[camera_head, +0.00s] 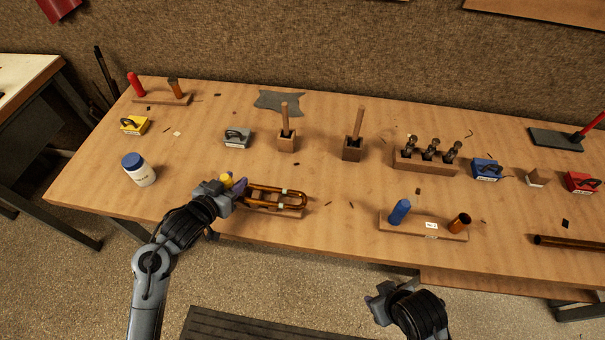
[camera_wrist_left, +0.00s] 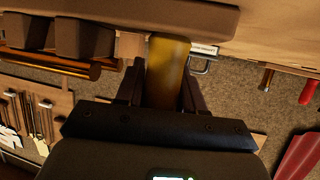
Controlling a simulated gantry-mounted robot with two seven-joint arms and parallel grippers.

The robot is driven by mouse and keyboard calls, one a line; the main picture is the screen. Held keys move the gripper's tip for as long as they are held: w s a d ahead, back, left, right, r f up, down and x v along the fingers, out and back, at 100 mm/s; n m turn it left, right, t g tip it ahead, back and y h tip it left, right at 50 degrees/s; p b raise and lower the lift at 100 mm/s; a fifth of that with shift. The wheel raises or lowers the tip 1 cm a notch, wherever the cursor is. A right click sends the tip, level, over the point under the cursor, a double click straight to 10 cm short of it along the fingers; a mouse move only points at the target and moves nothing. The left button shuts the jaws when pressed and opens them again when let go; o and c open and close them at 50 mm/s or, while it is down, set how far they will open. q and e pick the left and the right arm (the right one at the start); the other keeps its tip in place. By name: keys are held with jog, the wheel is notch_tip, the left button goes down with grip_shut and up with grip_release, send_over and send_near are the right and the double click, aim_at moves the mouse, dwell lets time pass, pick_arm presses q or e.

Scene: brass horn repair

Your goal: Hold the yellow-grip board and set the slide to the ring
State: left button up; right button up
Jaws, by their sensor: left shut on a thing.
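My left gripper (camera_head: 230,190) is shut on the yellow grip (camera_head: 226,179) of a wooden board (camera_head: 290,212) at the table's front edge, left of centre. The left wrist view shows the yellow grip (camera_wrist_left: 168,68) upright between the two fingers. A long brass slide (camera_head: 262,205) with parallel tubes lies along the board, pointing right. A pale band (camera_head: 286,194) shows on the tubes; I cannot tell whether this is the ring. My right gripper (camera_head: 378,300) is in front of the table, apart from everything; its jaw opening is unclear.
A blue-grip board (camera_head: 385,222) stands to the right and a red-grip board (camera_head: 150,99) at the back left. A white jar (camera_head: 143,174) with a blue lid stands left of my left arm. Wooden blocks with sticks stand behind. The table between the two front boards is mostly clear.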

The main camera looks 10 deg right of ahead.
pick_arm(q)
jog(key=shift+f, duration=0.1)
jog(key=o, duration=1.1)
